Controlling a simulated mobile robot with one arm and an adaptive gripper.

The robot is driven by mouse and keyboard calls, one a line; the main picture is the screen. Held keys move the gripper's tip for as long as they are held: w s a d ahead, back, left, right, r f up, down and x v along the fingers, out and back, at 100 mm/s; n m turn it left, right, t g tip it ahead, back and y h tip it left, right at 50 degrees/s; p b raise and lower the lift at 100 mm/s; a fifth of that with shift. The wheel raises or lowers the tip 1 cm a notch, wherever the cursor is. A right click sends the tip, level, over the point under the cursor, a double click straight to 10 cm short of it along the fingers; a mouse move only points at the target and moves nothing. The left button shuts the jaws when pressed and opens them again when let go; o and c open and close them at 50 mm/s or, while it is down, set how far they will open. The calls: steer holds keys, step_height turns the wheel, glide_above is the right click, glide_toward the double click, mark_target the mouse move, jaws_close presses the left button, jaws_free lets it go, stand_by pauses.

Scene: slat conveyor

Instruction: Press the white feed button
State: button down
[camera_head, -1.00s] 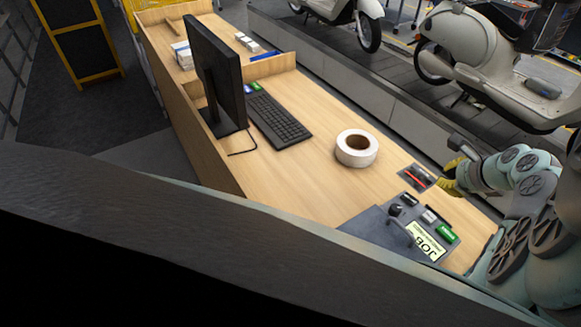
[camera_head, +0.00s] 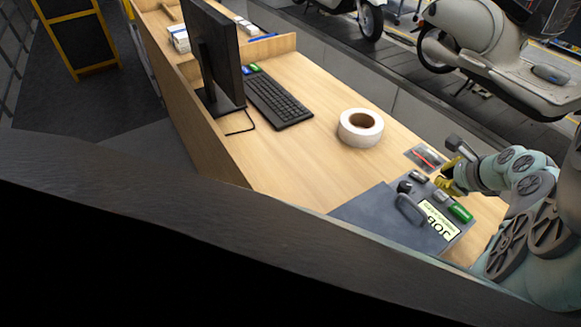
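The control panel (camera_head: 462,232) is a dark grey plate at the front right of the wooden desk. It carries a dark button, a pale button (camera_head: 440,196) that looks like the white one, a green button (camera_head: 460,212) and a black knob (camera_head: 404,187), with a "JOB" label below. My gripper (camera_head: 446,180), with yellow fingers, is beside the panel's far right edge, close to the pale button. It seems to be above the panel; contact cannot be made out. The fingers are small and partly overlap, so their opening is unclear. I see nothing held.
A white tape roll (camera_head: 361,128) and a small tray with a red item (camera_head: 426,157) lie on the desk near the panel. A keyboard (camera_head: 277,101) and monitor (camera_head: 214,50) stand further left. The conveyor with scooters (camera_head: 497,45) runs behind the desk.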

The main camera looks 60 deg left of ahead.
steer(key=shift+f, duration=0.25)
stand_by(1.3)
steer(key=shift+f, duration=0.25)
steer(key=shift+d+f, duration=0.1)
steer(key=shift+f, duration=0.4)
stand_by(0.6)
steer(key=shift+r, duration=0.15)
steer(key=shift+r+p, duration=0.75)
steer(key=shift+p, duration=0.15)
steer(key=shift+r, duration=0.1)
step_height(320, 180, up, 5)
steer(key=p, duration=0.5)
